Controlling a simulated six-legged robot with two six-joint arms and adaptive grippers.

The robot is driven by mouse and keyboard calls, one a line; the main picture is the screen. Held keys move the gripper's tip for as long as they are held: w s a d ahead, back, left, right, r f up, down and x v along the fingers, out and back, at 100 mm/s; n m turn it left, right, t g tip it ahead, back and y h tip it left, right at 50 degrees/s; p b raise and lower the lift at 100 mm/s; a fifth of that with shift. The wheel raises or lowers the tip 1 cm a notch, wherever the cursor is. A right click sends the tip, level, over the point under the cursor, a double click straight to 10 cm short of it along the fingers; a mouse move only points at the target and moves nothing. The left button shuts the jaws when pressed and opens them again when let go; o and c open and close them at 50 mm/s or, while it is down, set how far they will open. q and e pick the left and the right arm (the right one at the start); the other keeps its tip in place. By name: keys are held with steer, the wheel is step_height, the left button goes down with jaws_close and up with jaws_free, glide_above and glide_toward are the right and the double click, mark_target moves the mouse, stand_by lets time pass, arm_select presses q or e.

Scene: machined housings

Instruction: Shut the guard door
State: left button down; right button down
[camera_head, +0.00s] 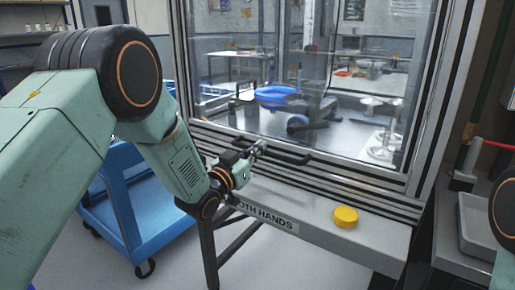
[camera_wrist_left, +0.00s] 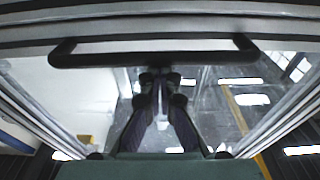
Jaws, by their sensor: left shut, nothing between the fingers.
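The guard door (camera_head: 300,100) is a large clear pane in a grey metal frame in the head view. A dark bar handle (camera_head: 285,154) runs along its lower rail. I cannot tell how far the door is from fully shut. My left gripper (camera_head: 258,148) is shut and empty, with its tips close to the left part of the handle. In the left wrist view the handle (camera_wrist_left: 155,59) spans the top, and the left gripper (camera_wrist_left: 160,80) points towards it; contact is unclear. My right gripper is out of view.
A grey ledge (camera_head: 330,222) with a sign and a yellow button (camera_head: 345,217) runs below the door. A blue cart (camera_head: 135,205) stands at the left. A grey tray (camera_head: 480,225) and a red-handled device (camera_head: 495,145) are at the right.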

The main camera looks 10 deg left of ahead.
arm_select(q)
step_height(320, 180, up, 4)
steer(key=p, duration=0.3)
steer(key=v, duration=0.9)
steer(key=s+a+f+n+g+y, duration=0.15)
steer(key=s+f+g, duration=0.35)
steer(key=f, duration=0.6)
steer(key=s+a+f+n+g+y, duration=0.1)
steer(key=s+f+n+g+y, duration=0.15)
steer(key=s+f, duration=0.6)
steer(key=s+f+g+y, duration=0.1)
steer(key=s+f+g, duration=0.4)
steer(key=s, duration=0.9)
steer(key=s+f+g+y, duration=0.1)
steer(key=s+f+g, duration=0.5)
steer(key=s+f, duration=0.4)
steer(key=s, duration=0.5)
steer(key=shift+a+f+y, duration=0.15)
steer(key=shift+y, duration=0.25)
steer(key=shift+s, duration=0.1)
